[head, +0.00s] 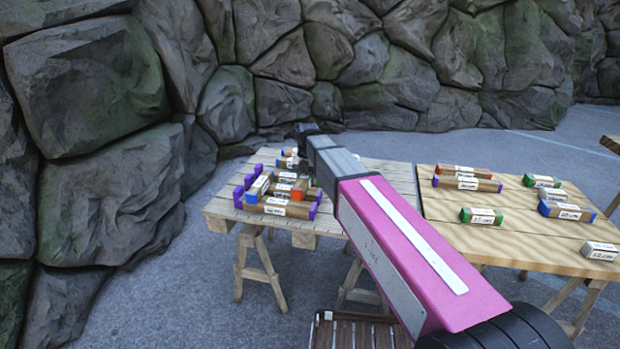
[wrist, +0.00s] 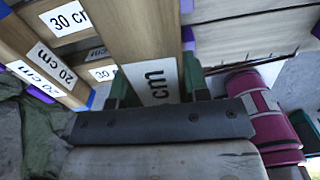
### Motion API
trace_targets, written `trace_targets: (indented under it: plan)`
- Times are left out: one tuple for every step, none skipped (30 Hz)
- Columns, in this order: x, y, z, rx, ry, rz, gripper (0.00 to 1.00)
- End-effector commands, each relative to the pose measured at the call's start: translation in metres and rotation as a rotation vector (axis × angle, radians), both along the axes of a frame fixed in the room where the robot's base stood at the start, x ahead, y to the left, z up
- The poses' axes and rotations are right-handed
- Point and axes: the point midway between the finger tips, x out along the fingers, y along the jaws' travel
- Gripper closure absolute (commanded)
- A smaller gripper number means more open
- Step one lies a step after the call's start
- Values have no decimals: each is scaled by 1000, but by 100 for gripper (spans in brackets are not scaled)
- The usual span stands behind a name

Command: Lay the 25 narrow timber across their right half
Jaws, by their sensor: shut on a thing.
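My gripper (wrist: 157,82) is shut on a wooden timber (wrist: 138,35) in the wrist view. The number on its label is hidden, so only "cm" shows. Below and left of it are timbers labelled 30 cm (wrist: 68,20) and 20 cm (wrist: 50,62). In the head view my arm reaches over the left table, and the gripper's fingers are mostly hidden among the pile. The pile there has purple-ended timbers (head: 277,207) and an orange-ended piece (head: 299,190). Whether the held timber touches the pile cannot be told.
The left slatted table (head: 225,212) has bare boards at its right side. The right table (head: 540,255) carries loose timbers with red and purple ends (head: 465,184), green ends (head: 481,215) and blue ends (head: 567,211). A rock wall (head: 110,190) stands behind and left. A slatted wooden item (head: 335,335) is below.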

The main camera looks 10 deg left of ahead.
Motion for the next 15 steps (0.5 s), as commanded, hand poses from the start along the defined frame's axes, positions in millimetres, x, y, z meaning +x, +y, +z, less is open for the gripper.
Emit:
trace_targets:
  plan:
    - [0, 1, 0, 0, 0, 16, 87]
    - [0, 1, 0, 0, 0, 23, 87]
    - [-1, 2, 0, 0, 0, 31, 87]
    - [-1, 2, 0, 0, 0, 36, 87]
    - [-1, 2, 0, 0, 0, 39, 87]
    - [-1, 2, -1, 0, 0, 42, 87]
    - [-1, 2, -1, 0, 0, 43, 87]
    - [-1, 2, -2, 0, 0, 43, 87]
    - [-1, 2, -3, 0, 0, 43, 87]
    - [-1, 2, -4, 0, 0, 42, 87]
    - [-1, 2, -5, 0, 0, 42, 87]
    - [-1, 2, -7, 0, 0, 42, 87]
    - [-1, 2, -8, 0, 0, 41, 87]
    - [-1, 2, -10, 0, 0, 41, 87]
    - [-1, 2, -12, 0, 0, 41, 87]
